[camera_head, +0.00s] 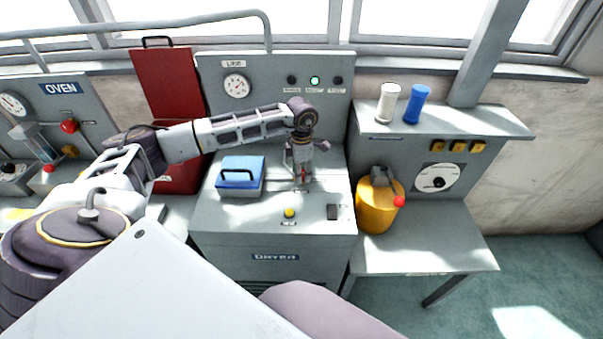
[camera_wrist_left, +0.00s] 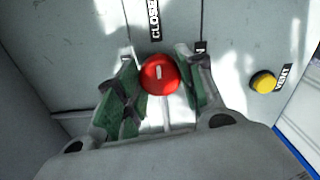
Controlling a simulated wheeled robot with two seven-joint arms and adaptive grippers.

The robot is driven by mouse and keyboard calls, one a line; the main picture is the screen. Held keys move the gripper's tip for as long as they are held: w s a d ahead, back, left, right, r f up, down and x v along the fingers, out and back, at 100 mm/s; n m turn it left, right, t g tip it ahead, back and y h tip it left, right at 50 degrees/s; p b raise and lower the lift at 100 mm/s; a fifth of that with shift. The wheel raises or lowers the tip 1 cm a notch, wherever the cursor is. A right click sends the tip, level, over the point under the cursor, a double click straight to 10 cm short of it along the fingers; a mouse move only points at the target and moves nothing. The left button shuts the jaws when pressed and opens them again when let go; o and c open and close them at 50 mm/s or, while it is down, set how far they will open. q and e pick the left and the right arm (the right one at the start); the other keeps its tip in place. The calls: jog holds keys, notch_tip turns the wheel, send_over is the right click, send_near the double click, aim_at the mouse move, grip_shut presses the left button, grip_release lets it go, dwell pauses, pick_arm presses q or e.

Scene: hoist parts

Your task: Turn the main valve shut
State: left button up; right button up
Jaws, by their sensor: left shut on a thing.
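The main valve is a round red knob (camera_wrist_left: 160,75) with a short white mark, on the grey top of the dryer (camera_head: 240,214). My left gripper (camera_head: 302,182) reaches down over it from above. In the left wrist view my left gripper (camera_wrist_left: 161,90) has its green-padded fingers shut on the knob, one on each side. The white mark points up the picture, roughly toward the "CLOSED" label (camera_wrist_left: 154,20). A second label (camera_wrist_left: 201,47) is mostly hidden by the right finger. In the head view the gripper covers most of the knob. My right gripper is not in view.
A blue box (camera_head: 240,178) with a handle sits left of the gripper. A yellow can (camera_head: 376,210) stands to the right. The gauge panel (camera_head: 262,75) rises behind.

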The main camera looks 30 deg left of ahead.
pick_arm(q)
jog(key=shift+w+r, duration=0.1)
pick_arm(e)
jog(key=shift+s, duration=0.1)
pick_arm(q)
jog(key=o, duration=0.6)
jog(key=shift+c, duration=0.2)
jog(key=o, duration=0.5)
jog(key=shift+c, duration=0.2)
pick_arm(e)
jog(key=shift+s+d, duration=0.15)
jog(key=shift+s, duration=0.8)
pick_arm(q)
jog(key=shift+r, duration=0.9)
notch_tip(320, 180, up, 10)
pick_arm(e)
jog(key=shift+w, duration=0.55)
